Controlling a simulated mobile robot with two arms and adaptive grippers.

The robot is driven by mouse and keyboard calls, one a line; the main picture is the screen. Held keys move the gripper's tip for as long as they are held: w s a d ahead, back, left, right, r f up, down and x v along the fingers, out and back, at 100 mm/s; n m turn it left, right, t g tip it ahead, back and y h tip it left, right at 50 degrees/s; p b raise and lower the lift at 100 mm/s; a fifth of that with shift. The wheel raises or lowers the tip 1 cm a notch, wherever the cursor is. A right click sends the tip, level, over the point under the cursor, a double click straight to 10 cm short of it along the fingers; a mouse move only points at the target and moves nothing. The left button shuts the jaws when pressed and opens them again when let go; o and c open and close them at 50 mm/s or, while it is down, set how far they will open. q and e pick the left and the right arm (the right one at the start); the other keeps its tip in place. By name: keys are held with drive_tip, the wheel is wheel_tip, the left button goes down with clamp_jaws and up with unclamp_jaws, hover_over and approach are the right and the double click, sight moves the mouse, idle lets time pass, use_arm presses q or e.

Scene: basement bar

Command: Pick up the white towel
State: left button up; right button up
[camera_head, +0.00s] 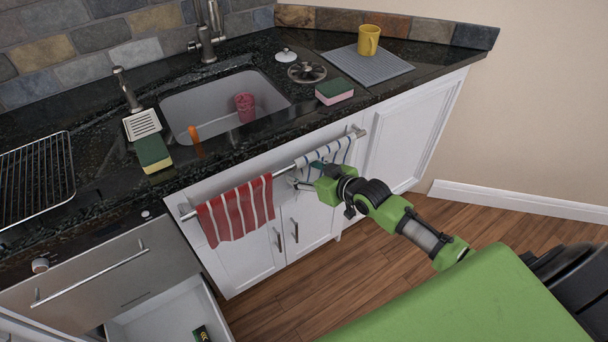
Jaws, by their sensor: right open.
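The white towel (340,151) with blue stripes hangs over the right part of the metal towel bar (285,170) on the cabinet front below the sink. My right gripper (298,184) is open at the bar, just left of the white towel, and points left toward the cabinet. Part of my right wrist covers the lower part of the white towel. I cannot tell whether the gripper touches the bar. A red and white striped towel (236,209) hangs on the left part of the same bar. My left gripper is not in view.
The sink (222,115) above the bar holds a red cup (245,107). Sponges (334,91), a yellow mug (368,40) on a grey mat (368,65) and a wire rack (36,179) are on the dark counter. An open drawer (165,318) juts out at lower left. Wooden floor is free at right.

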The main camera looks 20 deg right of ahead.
drive_tip(key=shift+w+a+f, duration=0.1)
drive_tip(key=shift+w, duration=0.15)
drive_tip(key=shift+c, duration=0.6)
clamp_jaws()
